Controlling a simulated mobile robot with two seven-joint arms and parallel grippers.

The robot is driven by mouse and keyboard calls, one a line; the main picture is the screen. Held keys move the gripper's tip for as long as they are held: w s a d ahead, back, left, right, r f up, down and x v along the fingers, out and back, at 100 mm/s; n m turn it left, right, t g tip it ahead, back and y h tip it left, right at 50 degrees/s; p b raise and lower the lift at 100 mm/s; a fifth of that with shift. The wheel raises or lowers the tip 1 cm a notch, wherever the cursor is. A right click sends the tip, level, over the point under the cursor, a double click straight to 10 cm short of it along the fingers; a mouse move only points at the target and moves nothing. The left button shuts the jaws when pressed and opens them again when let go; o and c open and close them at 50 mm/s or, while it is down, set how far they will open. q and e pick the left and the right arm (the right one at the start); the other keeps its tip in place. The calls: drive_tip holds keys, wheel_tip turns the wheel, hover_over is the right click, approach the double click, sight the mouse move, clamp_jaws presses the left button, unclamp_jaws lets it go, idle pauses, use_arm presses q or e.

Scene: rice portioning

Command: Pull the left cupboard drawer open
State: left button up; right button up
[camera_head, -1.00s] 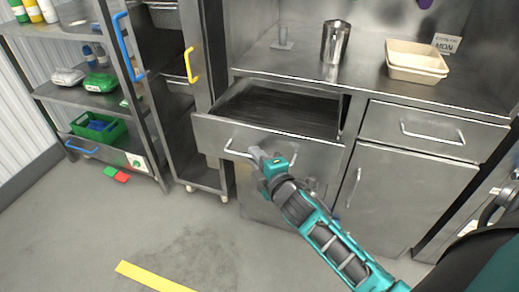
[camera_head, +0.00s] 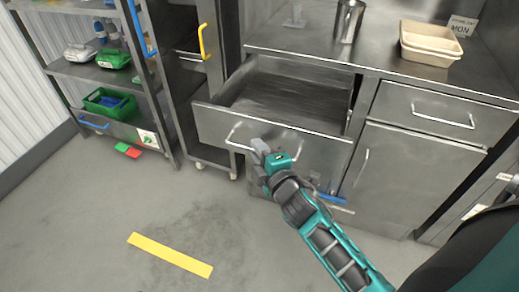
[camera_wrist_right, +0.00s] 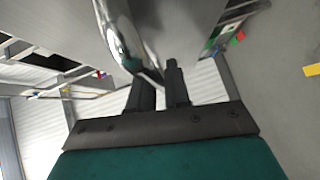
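The left cupboard drawer (camera_head: 215,127) stands well out from the steel counter and its empty-looking dark inside shows. Its chrome bar handle (camera_head: 238,127) runs across the front. My right gripper (camera_head: 262,153) is at this handle, with its arm coming from the lower right. In the right wrist view the handle (camera_wrist_right: 121,38) reaches down between the two dark fingers (camera_wrist_right: 160,90), which look closed around it. The exact contact is partly hidden. My left gripper is not in view.
The right drawer (camera_head: 425,112) and the door below it (camera_head: 405,178) are shut. On the counter are a metal container (camera_head: 349,20) and beige trays (camera_head: 430,42). A shelf rack with a green crate (camera_head: 110,103) stands left. The floor in front is clear, with a yellow strip (camera_head: 170,255).

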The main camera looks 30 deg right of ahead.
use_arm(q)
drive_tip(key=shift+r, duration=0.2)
use_arm(e)
drive_tip(key=o, duration=0.4)
drive_tip(key=shift+c, duration=0.2)
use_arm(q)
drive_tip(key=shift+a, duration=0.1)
use_arm(e)
drive_tip(key=s+r, duration=0.1)
drive_tip(key=s, duration=1.1)
drive_tip(key=shift+s+a+r, duration=0.4)
drive_tip(key=shift+a, duration=0.05)
use_arm(q)
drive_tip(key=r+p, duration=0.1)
drive_tip(key=p, duration=0.1)
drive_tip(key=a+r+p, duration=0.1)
drive_tip(key=p, duration=0.1)
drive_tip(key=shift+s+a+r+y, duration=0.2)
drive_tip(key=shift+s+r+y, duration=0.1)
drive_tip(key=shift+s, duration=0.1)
use_arm(e)
drive_tip(key=s+a+f+m+g+y, duration=0.3)
drive_tip(key=a+f+m+g, duration=0.2)
drive_tip(key=f+m, duration=0.4)
drive_tip(key=m, duration=0.4)
drive_tip(key=shift+f+g, duration=0.2)
drive_tip(key=shift+g, duration=0.1)
